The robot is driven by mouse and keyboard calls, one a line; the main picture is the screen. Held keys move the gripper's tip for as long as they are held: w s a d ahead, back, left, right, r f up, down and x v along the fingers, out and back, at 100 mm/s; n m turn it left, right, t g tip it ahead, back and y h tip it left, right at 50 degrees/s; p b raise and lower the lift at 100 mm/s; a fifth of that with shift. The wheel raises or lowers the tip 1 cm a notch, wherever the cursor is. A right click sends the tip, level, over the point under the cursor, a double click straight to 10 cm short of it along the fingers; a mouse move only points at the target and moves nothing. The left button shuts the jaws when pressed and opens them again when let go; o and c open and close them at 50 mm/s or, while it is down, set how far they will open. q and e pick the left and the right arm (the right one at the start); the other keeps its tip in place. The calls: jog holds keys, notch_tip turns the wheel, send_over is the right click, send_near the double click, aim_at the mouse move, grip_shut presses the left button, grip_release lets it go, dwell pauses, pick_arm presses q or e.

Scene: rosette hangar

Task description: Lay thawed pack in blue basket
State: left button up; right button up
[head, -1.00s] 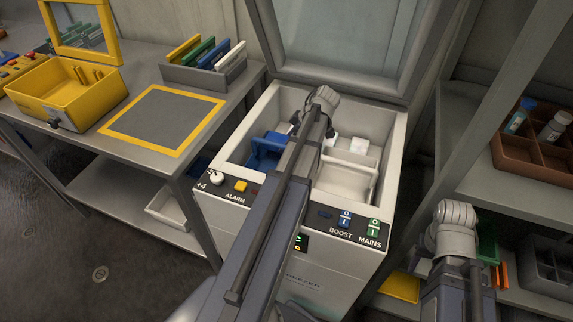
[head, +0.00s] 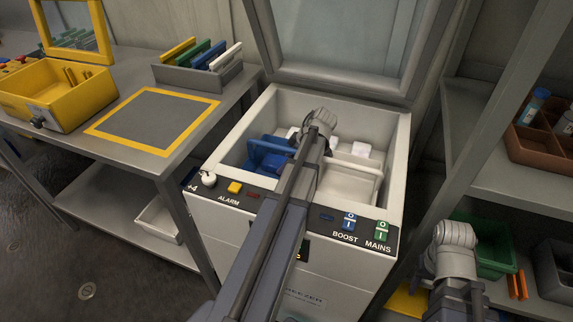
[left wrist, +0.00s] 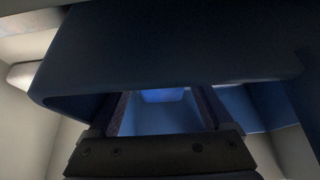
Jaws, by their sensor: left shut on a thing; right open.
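The blue basket (head: 266,157) is in the left part of the open chest freezer (head: 232,158). My left gripper (left wrist: 160,112) reaches into the freezer beside it. In the left wrist view the basket's dark blue wall or handle (left wrist: 180,45) fills the upper middle, close to the jaws. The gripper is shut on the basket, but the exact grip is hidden. White packs (head: 361,149) lie at the back of the freezer; I cannot tell which is thawed. My right arm shows at the lower right, but its jaws are not visible.
A white basket (head: 348,181) stands in the freezer's right part. The glass lid (head: 340,40) is raised. Left is a bench with a yellow-framed grey mat (head: 155,120), a yellow bin (head: 60,92) and a rack of coloured panels (head: 200,73). Shelves with bins stand at the right.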

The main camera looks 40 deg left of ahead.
pick_arm(q)
jog(key=o, duration=1.5)
jog(key=shift+c, duration=0.2)
jog(key=p+v, duration=1)
jog(key=v, duration=0.2)
jog(key=shift+r, duration=0.15)
